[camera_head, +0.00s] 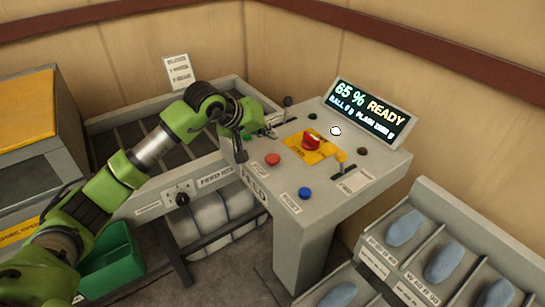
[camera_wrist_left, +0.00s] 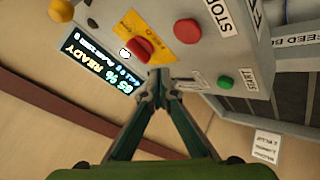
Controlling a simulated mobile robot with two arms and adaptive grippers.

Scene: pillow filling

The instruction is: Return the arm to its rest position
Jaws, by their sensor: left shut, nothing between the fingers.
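My left arm comes in from the left, and its green gripper (camera_head: 270,131) is at the left side of the grey control console (camera_head: 300,240). In the left wrist view the dark fingers of the gripper (camera_wrist_left: 159,82) meet at their tips, shut with nothing between them. The console shows beyond the fingertips there; I cannot tell how far away. The red button (camera_head: 273,159), blue button (camera_head: 305,193) and red knob on a yellow plate (camera_head: 311,141) are clear of the fingers. My right gripper is not in view.
A lit display (camera_head: 372,112) reading READY stands at the console's back. A feed tray (camera_head: 150,210) lies under my left arm, with a green bin (camera_head: 112,262) below. A rack of blue pads (camera_head: 445,262) is at the lower right.

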